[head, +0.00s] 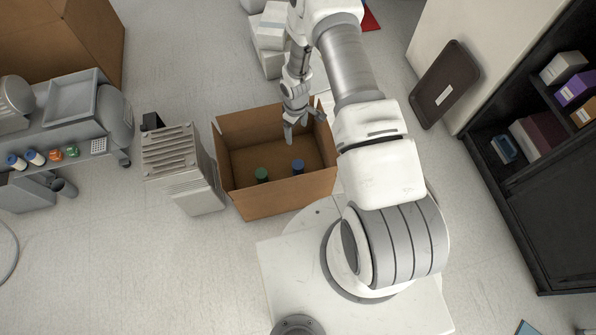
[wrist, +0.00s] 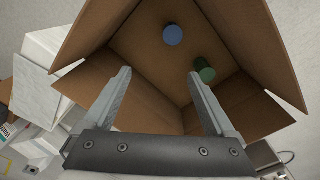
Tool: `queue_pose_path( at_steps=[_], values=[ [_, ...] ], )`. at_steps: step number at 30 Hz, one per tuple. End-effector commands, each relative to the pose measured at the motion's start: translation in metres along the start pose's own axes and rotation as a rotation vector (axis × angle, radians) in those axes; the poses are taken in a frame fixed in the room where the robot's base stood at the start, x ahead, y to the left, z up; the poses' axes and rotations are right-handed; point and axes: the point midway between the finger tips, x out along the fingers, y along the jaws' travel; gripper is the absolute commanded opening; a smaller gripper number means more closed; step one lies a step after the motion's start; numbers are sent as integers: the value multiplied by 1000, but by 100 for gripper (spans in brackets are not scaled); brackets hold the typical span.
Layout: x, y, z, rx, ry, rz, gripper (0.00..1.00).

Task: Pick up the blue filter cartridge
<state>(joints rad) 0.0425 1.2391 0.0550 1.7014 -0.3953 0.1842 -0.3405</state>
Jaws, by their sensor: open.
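The blue filter cartridge (head: 298,167) stands on the floor of an open cardboard box (head: 285,199). It also shows in the wrist view (wrist: 173,34), beyond my fingertips and roughly between their lines. A green cartridge (head: 262,174) stands in the same box to its left; in the wrist view the green one (wrist: 204,72) is nearer my right-hand finger. My gripper (head: 289,138) is over the box, pointing down, open and empty. In the wrist view its fingers (wrist: 160,73) are wide apart and clear of both cartridges.
The box walls and raised flaps surround the cartridges. A beige ribbed unit (head: 178,165) stands close to the box's left side. A grey cart (head: 75,140) with several small cartridges is at far left. A dark shelf (head: 520,185) is at right. White boxes (head: 268,35) lie behind.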

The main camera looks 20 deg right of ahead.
Motion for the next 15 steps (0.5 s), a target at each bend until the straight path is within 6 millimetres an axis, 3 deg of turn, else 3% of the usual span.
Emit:
queue_pose_path(
  at_steps=[1,3,11,15],
  values=[
    [23,-7,5,-12,-6,-12,90],
    [40,-13,9,-26,-8,-22,90],
    [77,-22,16,-43,-11,-36,90],
    [106,-24,17,-43,-11,-37,90]
  ],
)
